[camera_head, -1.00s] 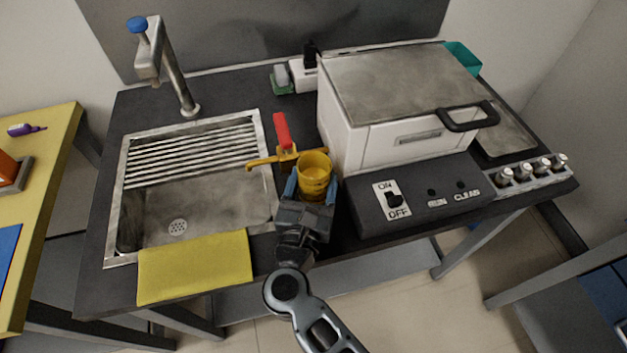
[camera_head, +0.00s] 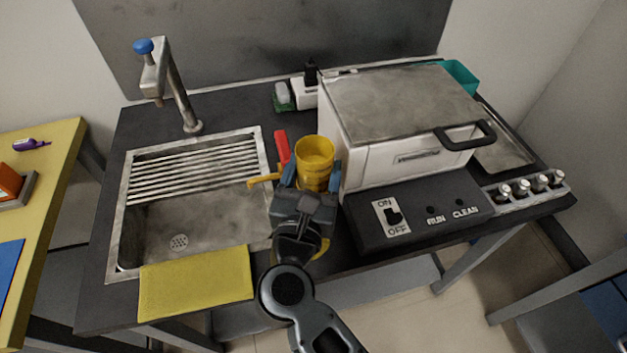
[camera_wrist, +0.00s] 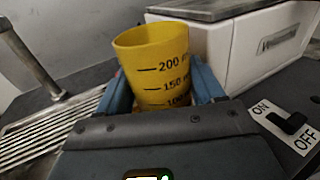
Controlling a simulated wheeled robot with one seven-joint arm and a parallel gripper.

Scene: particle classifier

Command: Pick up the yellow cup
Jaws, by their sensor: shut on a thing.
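The yellow cup (camera_head: 315,158) is between the blue fingers of my gripper (camera_head: 314,177), beside the left side of the white machine. My gripper is shut on it. In the wrist view the cup (camera_wrist: 155,68) stands roughly upright with a slight tilt and shows black volume marks. The fingers of my gripper (camera_wrist: 166,95) press on its two sides, and its lower part is hidden by the gripper body. Whether its base is clear of the counter cannot be seen directly.
The white machine (camera_head: 385,150) with its switch panel (camera_head: 430,212) is close on the right. A sink (camera_head: 205,215) with a rack and tap (camera_head: 177,90) is left. A red-handled yellow tool (camera_head: 282,148) lies just behind the gripper. A yellow cloth (camera_head: 195,283) hangs at the front edge.

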